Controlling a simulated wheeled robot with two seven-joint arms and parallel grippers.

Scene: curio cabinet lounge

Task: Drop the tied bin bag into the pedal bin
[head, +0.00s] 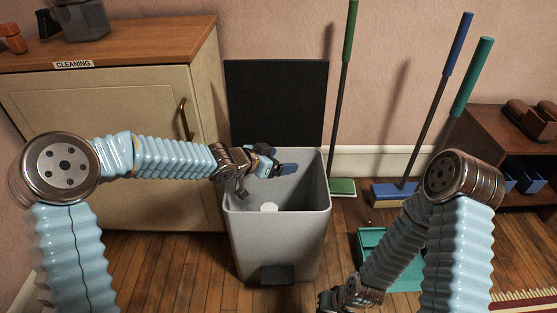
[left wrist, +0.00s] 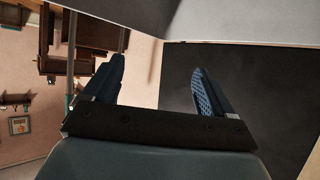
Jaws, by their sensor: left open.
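The grey pedal bin (head: 275,245) stands on the floor in the middle of the head view. Its black lid (head: 276,100) is upright behind the mouth, so the bin is open. A small pale thing (head: 268,207) shows inside the bin; I cannot tell whether it is part of the tied bin bag. No other sign of the bag shows. My left gripper (head: 279,163) is over the bin's mouth. In the left wrist view its fingers (left wrist: 158,85) are apart with nothing between them. My right gripper (head: 340,299) is low at the bottom edge, its jaws unclear.
A cabinet (head: 120,110) labelled CLEANING stands at the left. A teal dustpan (head: 372,240) lies right of the bin. A dark shelf (head: 500,135) is far right.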

